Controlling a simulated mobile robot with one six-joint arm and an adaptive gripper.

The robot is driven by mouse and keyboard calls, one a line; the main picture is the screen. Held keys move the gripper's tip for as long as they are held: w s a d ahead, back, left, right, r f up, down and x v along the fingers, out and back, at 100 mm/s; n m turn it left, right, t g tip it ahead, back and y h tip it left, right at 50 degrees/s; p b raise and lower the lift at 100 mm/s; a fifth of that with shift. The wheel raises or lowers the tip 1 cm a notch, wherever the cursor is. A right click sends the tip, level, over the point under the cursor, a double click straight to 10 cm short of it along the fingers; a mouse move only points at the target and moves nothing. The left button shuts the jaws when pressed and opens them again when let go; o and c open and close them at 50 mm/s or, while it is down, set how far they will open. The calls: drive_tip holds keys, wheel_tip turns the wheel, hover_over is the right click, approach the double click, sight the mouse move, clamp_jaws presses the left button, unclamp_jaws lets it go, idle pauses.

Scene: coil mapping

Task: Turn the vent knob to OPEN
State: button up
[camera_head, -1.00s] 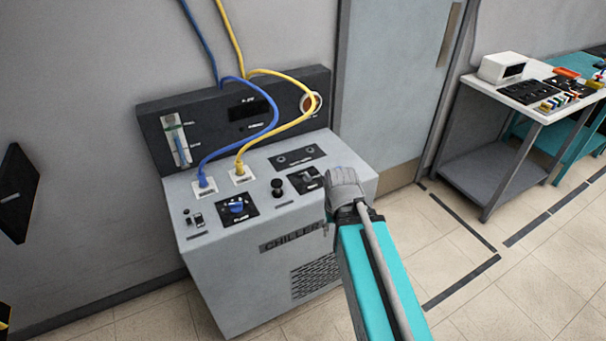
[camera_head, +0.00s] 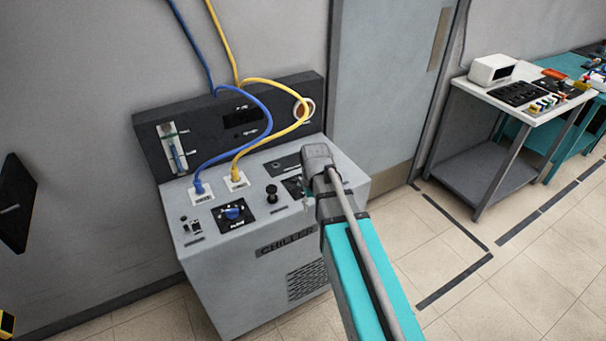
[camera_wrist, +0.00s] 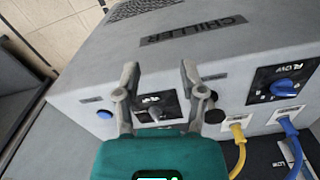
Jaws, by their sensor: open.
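The grey chiller (camera_head: 222,255) stands against the wall. A dark plate with a small lever-like metal knob shows between my fingers in the wrist view (camera_wrist: 155,108); its label is too small to read, so I cannot confirm it is the vent knob. My gripper (camera_wrist: 159,70) is open, with one finger on each side of that plate, and no contact is visible. In the head view my arm partly covers the plate (camera_head: 292,187) and hides the fingers. A black round knob (camera_head: 271,193) is left of it. A blue knob (camera_head: 232,213) sits farther left, marked FLOW in the wrist view (camera_wrist: 286,88).
A blue cable (camera_head: 197,187) and a yellow cable (camera_head: 235,176) plug into the chiller's top and loop up past its rear panel (camera_head: 150,148). In the wrist view, a blue button (camera_wrist: 104,114) lies left of the fingers. A white-topped cart (camera_head: 475,92) stands at right.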

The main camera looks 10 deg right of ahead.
sight(301, 179)
drive_tip(key=w+r+n+p, duration=0.1)
drive_tip(key=w+r+p, duration=0.1)
drive_tip(key=w, duration=0.8)
drive_tip(key=w+r+n+p, duration=0.1)
drive_tip(key=w+r+p, duration=0.2)
drive_tip(key=w, duration=0.7)
drive_tip(key=shift+r+p, duration=0.35)
drive_tip(key=shift+r, duration=0.5)
drive_tip(key=shift+f, duration=0.1)
wheel_tip(301, 179, down, 14)
drive_tip(key=b, duration=1.3)
drive_tip(key=shift+r+b, duration=0.2)
drive_tip(key=shift+b, duration=0.2)
